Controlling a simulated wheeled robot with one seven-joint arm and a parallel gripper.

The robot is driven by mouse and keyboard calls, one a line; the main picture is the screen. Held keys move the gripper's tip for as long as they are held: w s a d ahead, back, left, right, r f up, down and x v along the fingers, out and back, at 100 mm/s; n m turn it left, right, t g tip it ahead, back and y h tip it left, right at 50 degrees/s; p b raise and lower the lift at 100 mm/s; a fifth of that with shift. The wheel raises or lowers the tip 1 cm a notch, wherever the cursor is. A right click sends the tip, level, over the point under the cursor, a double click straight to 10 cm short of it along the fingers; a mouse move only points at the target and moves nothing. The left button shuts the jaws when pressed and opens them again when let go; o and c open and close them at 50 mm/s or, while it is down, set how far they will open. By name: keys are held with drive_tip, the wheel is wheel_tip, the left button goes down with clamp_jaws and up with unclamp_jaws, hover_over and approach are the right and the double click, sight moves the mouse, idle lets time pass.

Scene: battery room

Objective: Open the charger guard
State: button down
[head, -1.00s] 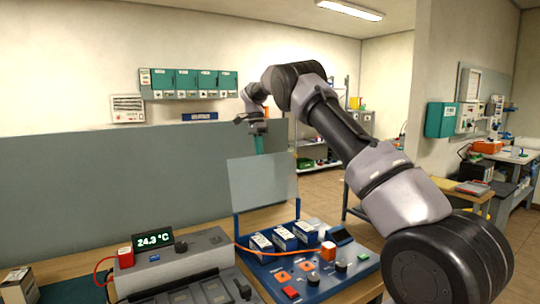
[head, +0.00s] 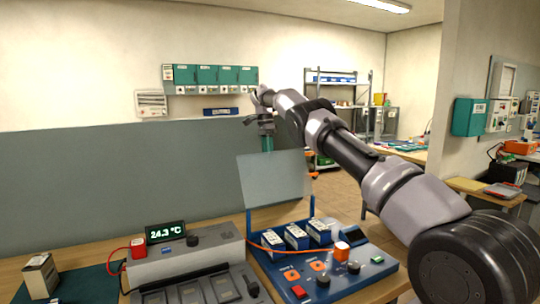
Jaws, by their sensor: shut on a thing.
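The charger guard (head: 275,180) is a clear, pale panel on blue side posts. It stands raised and nearly upright at the back of the blue charger (head: 342,263). A green handle (head: 267,146) is at its top edge. My gripper (head: 267,137) points down from above and is shut on this handle. The fingertips are small and partly merged with the handle in the picture. Several white-labelled battery packs (head: 297,237) sit uncovered in the charger, in front of the guard.
A grey device (head: 190,265) with a 24.3 °C display (head: 165,232) stands left of the charger. An orange cable (head: 262,246) runs between them. A grey partition (head: 120,180) rises behind the bench. A small box (head: 40,275) lies at far left.

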drive_tip(key=shift+f, duration=0.45)
drive_tip(key=c, duration=0.9)
unclamp_jaws()
drive_tip(key=shift+w+a+f, duration=0.15)
drive_tip(key=shift+w+f, duration=0.1)
drive_tip(key=shift+w, duration=0.05)
drive_tip(key=shift+r, duration=0.15)
drive_tip(key=shift+r, duration=0.2)
